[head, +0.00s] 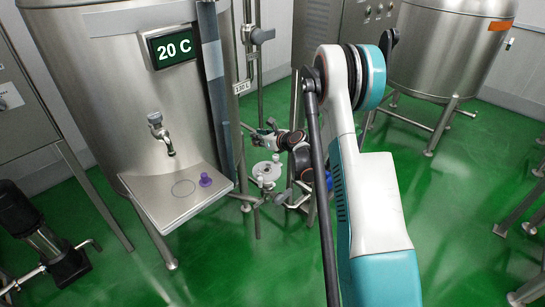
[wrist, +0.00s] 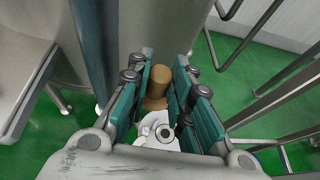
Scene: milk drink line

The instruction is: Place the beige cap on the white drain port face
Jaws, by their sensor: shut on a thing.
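The beige cap (wrist: 157,83) is between the teal finger pads of my gripper (wrist: 164,80) in the wrist view. My gripper is shut on it. The white drain port face (wrist: 162,131) shows below the cap in that picture, with a round grey centre; the fingers and palm hide part of it. In the head view my gripper (head: 264,138) is just above the white drain port (head: 267,171), beside the tank. I cannot make out the cap clearly there, nor tell whether it touches the port.
A steel tank (head: 110,100) with a tap (head: 160,130) stands at the left. Its tray (head: 165,208) carries a purple piece (head: 206,179). Pipes and valve handles (head: 279,198) crowd the port. Another tank (head: 445,55) stands at the back right. Green floor (head: 225,265) is open in front.

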